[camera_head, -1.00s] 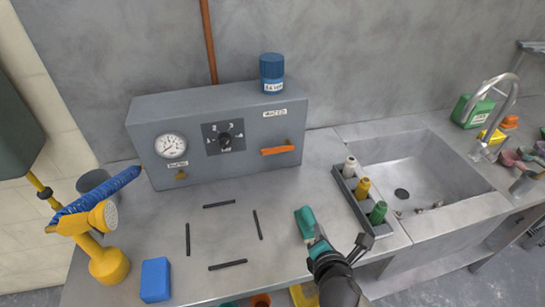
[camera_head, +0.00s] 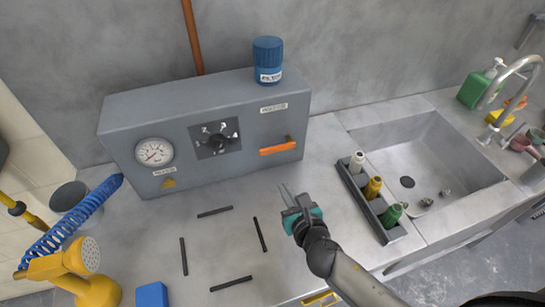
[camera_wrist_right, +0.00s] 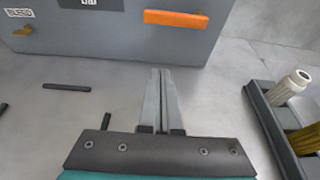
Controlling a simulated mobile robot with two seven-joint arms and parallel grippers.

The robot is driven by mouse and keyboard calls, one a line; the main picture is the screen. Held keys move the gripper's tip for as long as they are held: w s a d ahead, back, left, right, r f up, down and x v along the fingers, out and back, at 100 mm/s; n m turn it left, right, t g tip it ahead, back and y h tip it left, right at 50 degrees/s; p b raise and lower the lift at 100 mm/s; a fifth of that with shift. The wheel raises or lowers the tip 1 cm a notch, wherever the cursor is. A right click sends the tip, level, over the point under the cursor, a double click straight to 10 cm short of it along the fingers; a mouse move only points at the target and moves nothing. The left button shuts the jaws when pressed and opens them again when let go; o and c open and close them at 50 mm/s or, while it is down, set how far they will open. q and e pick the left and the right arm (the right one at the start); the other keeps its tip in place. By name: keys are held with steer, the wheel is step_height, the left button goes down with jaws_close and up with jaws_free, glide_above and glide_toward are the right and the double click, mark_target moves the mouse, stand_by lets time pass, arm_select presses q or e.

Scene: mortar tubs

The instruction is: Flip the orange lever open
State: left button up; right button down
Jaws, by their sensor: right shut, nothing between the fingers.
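The orange lever (camera_head: 278,148) lies horizontal on the front face of the grey control box (camera_head: 232,172), near its right end under a small white label. It also shows at the top of the right wrist view (camera_wrist_right: 176,19). My right gripper (camera_head: 286,190) is over the counter in front of the box, below and apart from the lever. Its fingers are shut with nothing between them, and they point toward the box in the right wrist view (camera_wrist_right: 160,75). My left gripper is not in view.
A rack (camera_head: 361,196) with white, yellow and green bottles stands right of my right gripper, beside the sink (camera_head: 450,170). Black strips (camera_head: 260,234) lie on the counter. A yellow sprayer with blue hose (camera_head: 80,265) stands left.

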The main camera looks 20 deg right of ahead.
steer(key=b+x, duration=0.2)
steer(key=x, duration=0.8)
steer(key=shift+s, duration=0.1)
step_height(320, 180, up, 3)
steer(key=shift+p, duration=1.15)
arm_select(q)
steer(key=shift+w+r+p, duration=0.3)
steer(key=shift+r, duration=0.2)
arm_select(e)
steer(key=shift+r, duration=0.5)
arm_select(q)
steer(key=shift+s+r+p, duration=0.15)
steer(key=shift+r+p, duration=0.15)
steer(key=shift+p, duration=0.05)
arm_select(e)
steer(key=shift+r+m+y, duration=0.25)
steer(key=shift+m+y, duration=0.05)
steer(key=shift+m, duration=0.1)
